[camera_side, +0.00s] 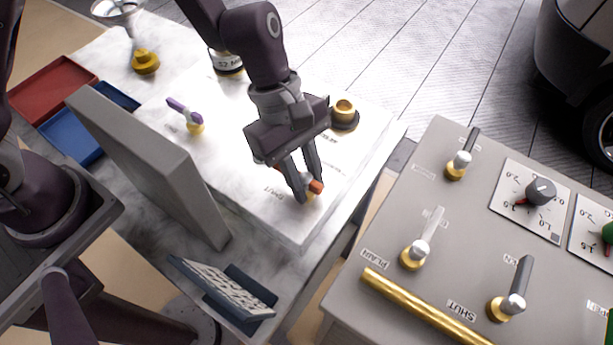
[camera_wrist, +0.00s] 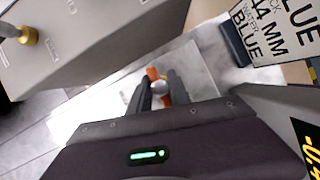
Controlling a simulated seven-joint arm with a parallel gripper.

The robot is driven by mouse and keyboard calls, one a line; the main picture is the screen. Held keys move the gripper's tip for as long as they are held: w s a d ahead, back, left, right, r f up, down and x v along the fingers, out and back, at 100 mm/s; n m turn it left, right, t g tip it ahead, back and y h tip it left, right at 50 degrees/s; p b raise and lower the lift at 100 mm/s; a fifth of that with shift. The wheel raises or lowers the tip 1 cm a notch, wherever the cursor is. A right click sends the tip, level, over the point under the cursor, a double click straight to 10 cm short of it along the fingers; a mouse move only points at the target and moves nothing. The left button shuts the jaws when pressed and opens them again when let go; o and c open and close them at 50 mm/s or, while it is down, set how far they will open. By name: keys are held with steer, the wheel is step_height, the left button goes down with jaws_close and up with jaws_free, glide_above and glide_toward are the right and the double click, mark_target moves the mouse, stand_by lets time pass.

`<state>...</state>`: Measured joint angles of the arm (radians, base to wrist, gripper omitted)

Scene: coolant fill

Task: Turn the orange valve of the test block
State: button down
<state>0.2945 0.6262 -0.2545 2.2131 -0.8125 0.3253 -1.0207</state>
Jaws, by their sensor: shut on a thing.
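The orange valve (camera_side: 317,187) is a small orange handle on a brass fitting on the white test block (camera_side: 300,226). In the side view my gripper (camera_side: 307,196) points down onto it, its fingers closed about the handle. In the wrist view the orange handle (camera_wrist: 152,74) shows between and just beyond the two dark fingers of my gripper (camera_wrist: 161,92), with a round pale cap beside it. The fingers hide part of the handle. A "SHUT" label is printed on the block just left of the valve.
A purple-handled valve (camera_side: 186,115) and a brass port (camera_side: 344,112) stand on the same white surface. A grey console (camera_side: 385,230) with levers and a brass pipe (camera_side: 425,308) stands at right.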

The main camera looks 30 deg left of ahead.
steer(key=shift+m, duration=0.4)
steer(key=m+g, duration=0.1)
steer(key=m, duration=0.2)
steer(key=shift+m+g+y, duration=0.3)
steer(key=shift+m+y, duration=0.1)
steer(key=m+g+y, duration=0.1)
steer(key=m, duration=0.3)
steer(key=shift+m, duration=0.3)
steer(key=m+y, duration=0.1)
steer(key=m, duration=0.3)
steer(key=shift+g+y, duration=0.3)
steer(key=shift+y, duration=0.1)
steer(key=shift+s+a+m+y, duration=0.1)
steer(key=shift+m+y, duration=0.6)
steer(key=shift+m, duration=1.3)
steer(key=c, duration=1.2)
jaws_free()
